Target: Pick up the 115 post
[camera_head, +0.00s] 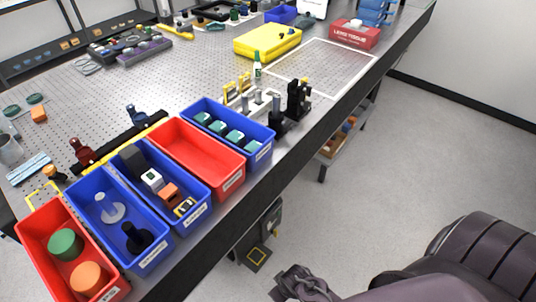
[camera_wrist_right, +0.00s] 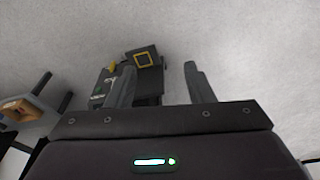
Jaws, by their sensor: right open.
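Several short posts, silver and black, stand upright at the table's right edge; a silver post (camera_head: 275,103) and a black post (camera_head: 293,100) are among them. A blue bin (camera_head: 80,200) also holds a grey post on a round base (camera_head: 109,208) and a black one (camera_head: 133,238). I cannot read which is the 115 post. My right gripper (camera_wrist_right: 162,85) is open and empty in the right wrist view, over the floor off the table's edge. In the head view its dark arm shows at the lower right, apart from the posts. My left gripper is out of view.
A row of red and blue bins lines the table's front edge, including an empty red bin (camera_head: 197,150) and a blue bin with teal-topped parts (camera_head: 219,127). A yellow case (camera_head: 268,42) lies farther back. A dark box with a yellow square (camera_wrist_right: 145,58) is below the table.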

